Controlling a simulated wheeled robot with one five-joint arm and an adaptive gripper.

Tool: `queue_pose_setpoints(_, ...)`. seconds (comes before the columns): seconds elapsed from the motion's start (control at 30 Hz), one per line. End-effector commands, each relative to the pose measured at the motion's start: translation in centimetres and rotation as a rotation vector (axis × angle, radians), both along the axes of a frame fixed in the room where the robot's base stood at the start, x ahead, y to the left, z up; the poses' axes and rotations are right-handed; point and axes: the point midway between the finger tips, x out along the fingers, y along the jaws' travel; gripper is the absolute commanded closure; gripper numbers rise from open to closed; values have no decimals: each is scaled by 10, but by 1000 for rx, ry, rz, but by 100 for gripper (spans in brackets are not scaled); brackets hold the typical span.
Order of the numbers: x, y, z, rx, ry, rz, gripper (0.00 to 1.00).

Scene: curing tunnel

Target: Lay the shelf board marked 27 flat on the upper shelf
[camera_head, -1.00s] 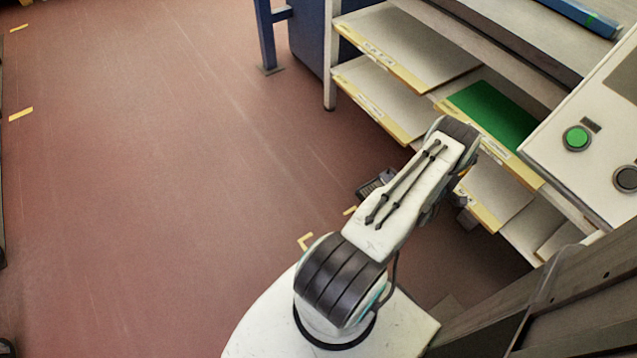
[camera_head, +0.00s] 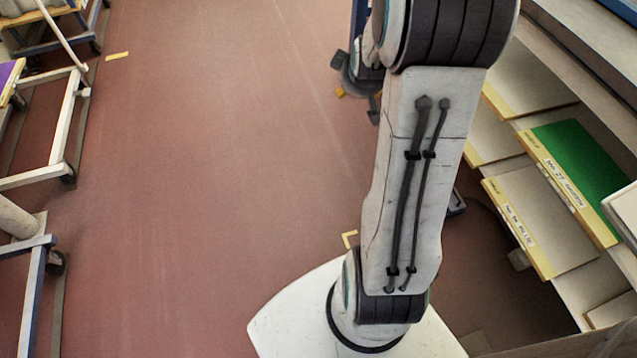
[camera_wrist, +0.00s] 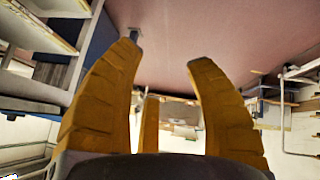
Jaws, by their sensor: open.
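A yellow-edged board with a green top (camera_head: 585,165) lies in the rack at the right of the head view. A label reading No. 27 is on its front edge. My gripper shows in the wrist view (camera_wrist: 165,58) with its yellow fingers spread wide and nothing between them. In the head view my raised arm hides most of it. It is apart from the board, to its left. I cannot tell which level of the rack is the upper shelf.
Other pale, yellow-edged boards (camera_head: 545,215) lie around the green one in the rack. A wheeled cart (camera_head: 60,135) stands at the left. A grey surface (camera_head: 590,50) overhangs the rack's far part.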

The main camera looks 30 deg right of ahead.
Motion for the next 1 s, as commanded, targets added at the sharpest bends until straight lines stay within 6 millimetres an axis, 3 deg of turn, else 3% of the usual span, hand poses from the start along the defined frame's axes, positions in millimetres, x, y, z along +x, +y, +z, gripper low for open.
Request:
queue_pose_setpoints(0.03,-8,35,12,45,18,24,51)
queue_pose_setpoints(0.2,-62,127,30,191,130,51,51)
queue_pose_setpoints(0.4,-136,192,39,291,265,57,51)
queue_pose_setpoints(0.53,-174,213,41,323,334,52,51)
queue_pose_setpoints(0.7,-203,224,41,339,384,45,51)
queue_pose_setpoints(1.0,-211,226,40,344,401,41,51)
